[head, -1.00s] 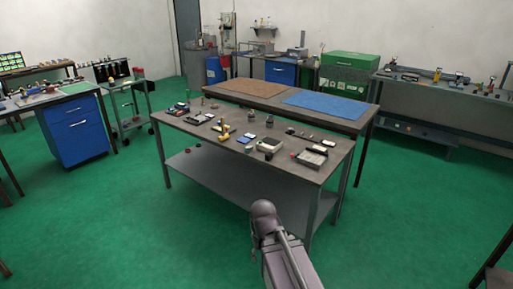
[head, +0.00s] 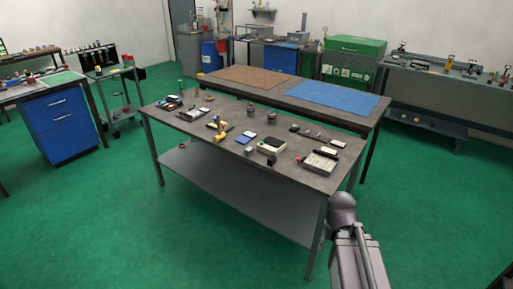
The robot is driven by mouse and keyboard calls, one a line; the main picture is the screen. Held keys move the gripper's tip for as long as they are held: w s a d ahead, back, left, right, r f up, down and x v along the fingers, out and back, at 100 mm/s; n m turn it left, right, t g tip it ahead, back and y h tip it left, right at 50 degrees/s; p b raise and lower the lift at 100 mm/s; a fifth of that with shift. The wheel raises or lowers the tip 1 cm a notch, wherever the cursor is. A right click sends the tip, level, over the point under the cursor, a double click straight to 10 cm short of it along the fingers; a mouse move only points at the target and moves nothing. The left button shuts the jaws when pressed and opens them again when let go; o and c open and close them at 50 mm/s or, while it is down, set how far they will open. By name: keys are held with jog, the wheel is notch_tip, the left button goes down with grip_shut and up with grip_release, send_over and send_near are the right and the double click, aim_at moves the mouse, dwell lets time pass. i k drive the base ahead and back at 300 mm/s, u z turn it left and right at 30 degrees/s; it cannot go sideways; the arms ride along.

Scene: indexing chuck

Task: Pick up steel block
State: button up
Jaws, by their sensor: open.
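Many small tools and parts lie on the near grey workbench (head: 312,178) in the head view. At this size I cannot tell for sure which of them is the steel block. My arm shows at the lower right, in front of the bench's right end. My gripper itself is not in view.
A tray with several slots (head: 320,161) and a white-topped box (head: 272,147) sit on the bench's right half. A second bench with a brown mat (head: 248,77) and a blue mat (head: 331,96) adjoins behind. Green floor is clear in front.

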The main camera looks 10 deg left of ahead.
aim_at(248, 152)
jog(key=z, duration=0.2)
jog(key=i, duration=0.75)
jog(key=u, duration=0.45)
jog(key=i, duration=0.75)
jog(key=u, duration=0.5)
